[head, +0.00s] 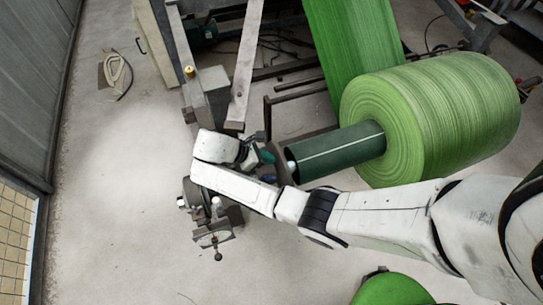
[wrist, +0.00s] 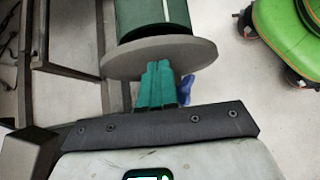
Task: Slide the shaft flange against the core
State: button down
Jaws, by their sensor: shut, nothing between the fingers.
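The shaft flange (wrist: 122,62) is a grey disc in the wrist view, at the end of the dark green core (wrist: 148,14). Any gap between them cannot be made out. My gripper (wrist: 157,72) has teal fingers closed together with nothing between them. The fingertips are at the flange's near face, touching or almost touching it. In the head view my gripper (head: 267,157) is at the left end of the core (head: 343,151), partly hidden by my wrist. The core sticks out of the large green roll (head: 450,110). The flange is mostly hidden there.
A blue part (wrist: 186,88) shows beside my fingers. Machine frame bars (wrist: 75,45) stand to the left in the wrist view. A green wheeled unit (wrist: 290,30) stands at the right. In the head view a grey metal stand (head: 212,225) is below my wrist, with open floor further left.

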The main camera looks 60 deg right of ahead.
jog(key=shift+s+d, duration=0.45)
jog(key=shift+d, duration=0.2)
jog(key=shift+s+d+r+p, duration=0.15)
jog(key=shift+s+d+p, duration=0.15)
jog(key=shift+p, duration=0.15)
jog(key=s+d+p, duration=0.1)
jog(key=d+p, duration=0.1)
jog(key=shift+s+d, duration=0.45)
jog(key=shift+d, duration=0.05)
